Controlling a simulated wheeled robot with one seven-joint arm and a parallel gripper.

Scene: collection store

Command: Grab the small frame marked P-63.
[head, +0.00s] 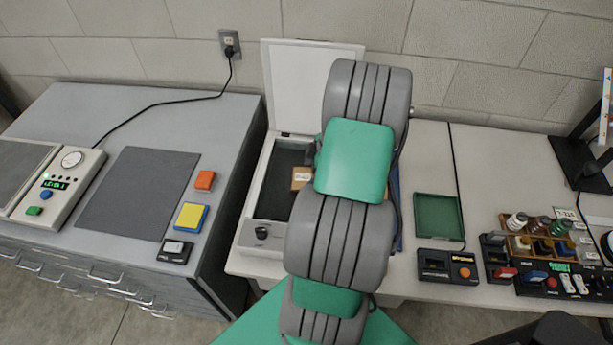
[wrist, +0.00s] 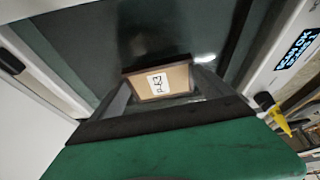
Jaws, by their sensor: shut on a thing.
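The small frame marked P-63 (wrist: 172,78) shows in the wrist view, with a brown border and a white label. My gripper (wrist: 163,92) is shut on it, one finger at each side. The frame is over the dark bed of an open light-grey scanner-like box; I cannot tell whether it touches the bed. In the head view part of the small frame (head: 300,177) shows at the left of my arm, inside the box (head: 262,195). My arm hides my gripper and much of the box there.
The box's white lid (head: 300,85) stands open at the back. A green tray (head: 437,216) and a rack of spools (head: 540,235) are to the right. On the left bench lie a grey mat (head: 135,195), coloured blocks (head: 191,216) and a meter panel (head: 62,185).

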